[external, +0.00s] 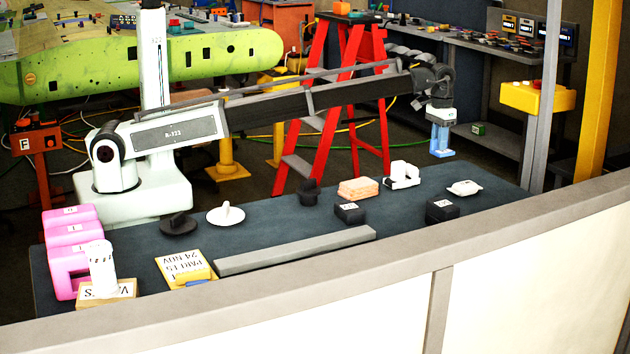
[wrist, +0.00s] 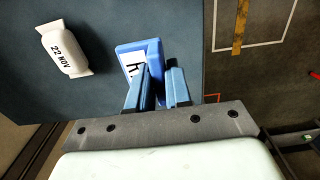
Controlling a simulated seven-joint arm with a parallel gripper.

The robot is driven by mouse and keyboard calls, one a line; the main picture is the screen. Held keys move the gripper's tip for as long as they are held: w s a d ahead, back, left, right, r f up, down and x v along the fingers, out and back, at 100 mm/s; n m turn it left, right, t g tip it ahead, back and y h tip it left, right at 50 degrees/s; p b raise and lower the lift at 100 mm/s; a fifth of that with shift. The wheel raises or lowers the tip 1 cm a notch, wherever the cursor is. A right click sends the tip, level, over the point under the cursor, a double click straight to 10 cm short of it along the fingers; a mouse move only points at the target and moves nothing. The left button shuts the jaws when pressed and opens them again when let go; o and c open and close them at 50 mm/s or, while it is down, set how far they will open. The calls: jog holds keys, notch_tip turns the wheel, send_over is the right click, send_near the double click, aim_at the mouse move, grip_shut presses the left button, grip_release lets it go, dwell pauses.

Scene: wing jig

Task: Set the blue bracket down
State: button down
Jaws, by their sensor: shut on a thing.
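The blue bracket (external: 441,150) hangs below my gripper (external: 441,134) in the external view, above the right end of the dark bench. In the wrist view the blue bracket (wrist: 146,50) has a white label with a dark mark, partly hidden by the fingers. My gripper (wrist: 158,82) is shut on the bracket. The bracket shows over the bench top near its edge in the wrist view; I cannot tell exactly how high it is.
A white packet (wrist: 67,48) marked 22 NOV lies on the bench (wrist: 100,100); it also shows in the external view (external: 465,188). Black blocks (external: 443,210) and a white part (external: 402,175) stand nearby. A grey bar (external: 296,250) lies at the front.

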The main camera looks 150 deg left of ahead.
notch_tip(320, 180, up, 3)
jog(key=shift+f, duration=0.2)
jog(key=w+d+r+m, duration=0.1)
jog(key=w+d, duration=0.5)
jog(key=w, duration=0.4)
jog(key=w+d+r+m, duration=0.1)
jog(key=w+d+m, duration=0.1)
jog(key=w+d, duration=0.55)
jog(key=w+d+r+m, duration=0.2)
jog(key=w+d, duration=1)
jog(key=d, duration=0.5)
jog(key=s+d+m, duration=0.1)
jog(key=d+m, duration=0.1)
jog(key=d, duration=2)
jog(key=s+d+f+n, duration=0.4)
jog(key=s+d+n, duration=0.3)
jog(key=s+d, duration=0.4)
jog(key=shift+s+d, duration=0.25)
jog(key=shift+s, duration=1.5)
jog(key=shift+f, duration=4.85)
jog(key=shift+f, duration=0.15)
